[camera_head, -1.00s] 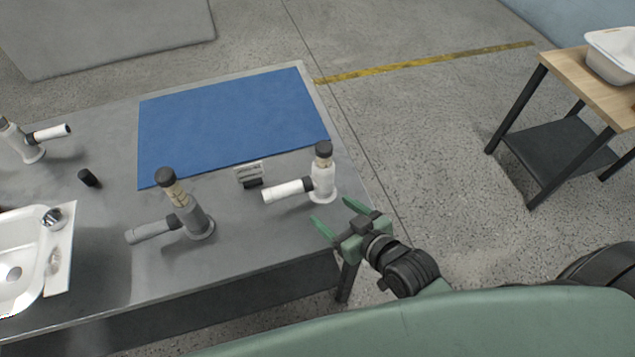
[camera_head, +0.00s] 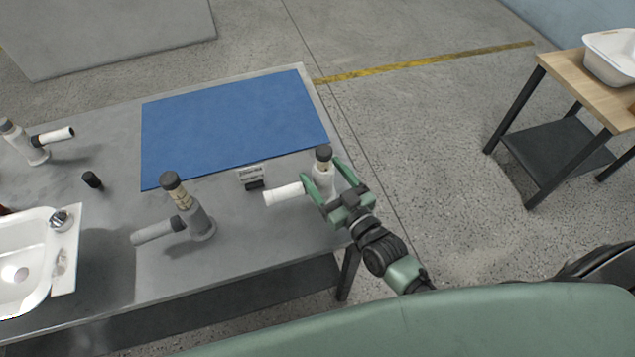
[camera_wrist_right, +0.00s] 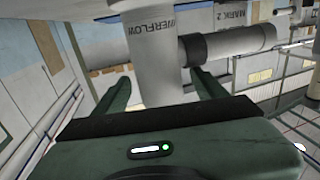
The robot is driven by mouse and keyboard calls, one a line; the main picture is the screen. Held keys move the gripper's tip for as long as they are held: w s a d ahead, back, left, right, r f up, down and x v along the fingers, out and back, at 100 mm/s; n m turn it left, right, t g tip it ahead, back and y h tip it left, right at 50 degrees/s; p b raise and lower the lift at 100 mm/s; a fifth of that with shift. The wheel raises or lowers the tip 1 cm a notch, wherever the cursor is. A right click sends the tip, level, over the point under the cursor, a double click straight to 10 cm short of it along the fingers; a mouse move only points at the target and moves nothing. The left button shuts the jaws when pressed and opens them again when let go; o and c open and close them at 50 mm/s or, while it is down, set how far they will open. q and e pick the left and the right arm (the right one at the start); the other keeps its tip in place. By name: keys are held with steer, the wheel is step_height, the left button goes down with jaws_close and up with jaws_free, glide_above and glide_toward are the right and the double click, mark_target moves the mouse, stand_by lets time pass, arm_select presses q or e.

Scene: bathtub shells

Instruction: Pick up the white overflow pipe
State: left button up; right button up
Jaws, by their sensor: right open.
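The white overflow pipe (camera_head: 323,176) stands upright near the right edge of the grey table, with a dark cap on top and a white side branch (camera_head: 284,194) pointing left. My right gripper (camera_head: 322,180) is open, with its green fingers on either side of the upright body. In the right wrist view the pipe (camera_wrist_right: 152,60), with dark lettering, stands between the two open fingers (camera_wrist_right: 160,88). I cannot tell whether the fingers touch it. My left gripper is not in view.
A grey pipe (camera_head: 198,222) stands left of the white one, and another light pipe (camera_head: 34,150) is at far left. A small label stand (camera_head: 251,178) is close by. A blue mat (camera_head: 235,122) lies clear behind. A white basin (camera_head: 25,260) is at left.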

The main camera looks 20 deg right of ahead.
steer(key=shift+w+a, duration=0.15)
steer(key=shift+w, duration=0.2)
jaws_close()
